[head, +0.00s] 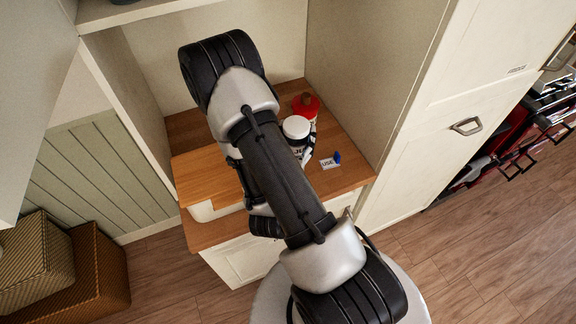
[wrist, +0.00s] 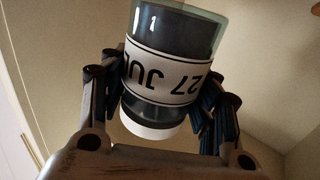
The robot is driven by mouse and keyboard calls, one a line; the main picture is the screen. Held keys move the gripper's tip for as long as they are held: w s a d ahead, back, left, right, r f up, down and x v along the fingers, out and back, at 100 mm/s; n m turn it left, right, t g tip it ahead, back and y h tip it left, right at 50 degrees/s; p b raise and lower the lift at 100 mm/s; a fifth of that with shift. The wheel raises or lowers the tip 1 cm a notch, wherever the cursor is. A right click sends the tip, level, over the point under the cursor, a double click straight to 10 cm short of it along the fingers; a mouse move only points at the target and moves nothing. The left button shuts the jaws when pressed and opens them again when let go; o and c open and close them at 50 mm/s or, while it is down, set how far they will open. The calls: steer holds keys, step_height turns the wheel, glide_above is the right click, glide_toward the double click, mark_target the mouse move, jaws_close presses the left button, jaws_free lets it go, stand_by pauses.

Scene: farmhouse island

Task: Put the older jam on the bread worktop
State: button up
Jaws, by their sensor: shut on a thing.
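A glass jar of dark jam with a white lid (head: 296,127) stands out beside my arm in the head view. In the wrist view the jar (wrist: 172,45) fills the middle, with a white label reading "27 JUL" upside down. My gripper (wrist: 170,95) is shut on this jar, with a finger on each side of it. In the head view my arm hides most of the gripper and part of the jar. I cannot tell whether the jar touches the wood below.
A wooden worktop (head: 345,178) lies inside a cream cupboard recess. A red-topped item (head: 305,104) is behind the jar. A small card reading "USE" (head: 329,163) and a blue object (head: 337,157) are at the right. Woven baskets (head: 95,270) stand on the floor at left.

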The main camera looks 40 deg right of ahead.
step_height(320, 180, down, 18)
steer(key=b, duration=1.5)
steer(key=shift+w+b, duration=0.1)
steer(key=shift+b, duration=0.2)
steer(key=shift+r, duration=0.15)
steer(key=o, duration=0.9)
steer(key=shift+f, duration=0.25)
steer(key=shift+o, duration=0.9)
steer(key=shift+r, duration=0.2)
steer(key=shift+w, duration=0.1)
